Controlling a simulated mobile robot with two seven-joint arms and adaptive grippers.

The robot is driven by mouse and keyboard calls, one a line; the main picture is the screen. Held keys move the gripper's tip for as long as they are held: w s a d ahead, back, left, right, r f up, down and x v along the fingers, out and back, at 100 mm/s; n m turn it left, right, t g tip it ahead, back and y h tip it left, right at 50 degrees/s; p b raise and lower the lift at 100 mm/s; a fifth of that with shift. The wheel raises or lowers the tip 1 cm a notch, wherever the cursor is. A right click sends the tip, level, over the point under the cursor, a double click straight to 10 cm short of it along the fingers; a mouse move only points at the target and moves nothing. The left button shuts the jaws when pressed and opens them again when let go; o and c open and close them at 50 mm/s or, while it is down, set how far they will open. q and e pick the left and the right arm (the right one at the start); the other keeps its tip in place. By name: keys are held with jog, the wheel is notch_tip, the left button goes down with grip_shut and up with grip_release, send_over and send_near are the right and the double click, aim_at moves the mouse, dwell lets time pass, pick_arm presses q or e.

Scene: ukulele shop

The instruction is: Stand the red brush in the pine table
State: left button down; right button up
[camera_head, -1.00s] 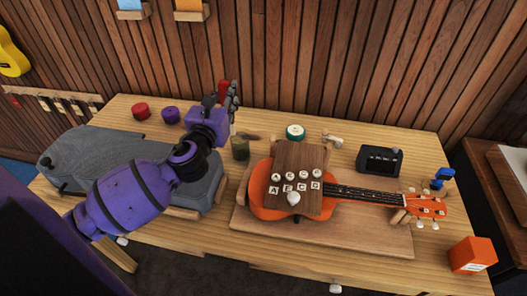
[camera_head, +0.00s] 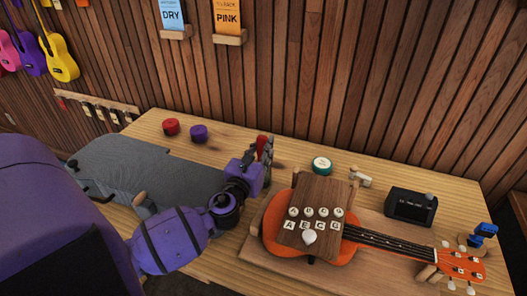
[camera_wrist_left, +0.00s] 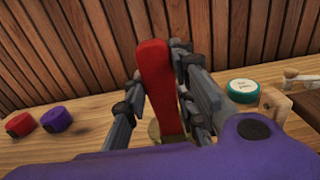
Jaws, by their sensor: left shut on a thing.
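The red brush (camera_head: 263,143) is upright in my left gripper (camera_head: 260,153), which is shut on it. In the left wrist view the broad red part of the brush (camera_wrist_left: 155,75) stands between the dark fingers (camera_wrist_left: 163,95). Its lower end is hidden by the gripper. A small part of an olive-tan thing (camera_wrist_left: 153,130) shows low beside the brush; I cannot tell whether the brush touches it. The pine table (camera_head: 150,124) spreads beneath. My right gripper is not in view.
An orange ukulele (camera_head: 345,247) lies on a board to the right, under a brown lettered block (camera_head: 322,192). A green-and-white tin (camera_head: 321,165), a black device (camera_head: 411,206) and red (camera_head: 171,126) and purple (camera_head: 199,133) round pots stand on the table. A slatted wall rises behind.

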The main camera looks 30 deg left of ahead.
pick_arm(q)
jog(key=shift+f, duration=0.35)
jog(key=c, duration=1.4)
grip_release()
jog(key=shift+c, duration=0.2)
jog(key=shift+r, duration=0.1)
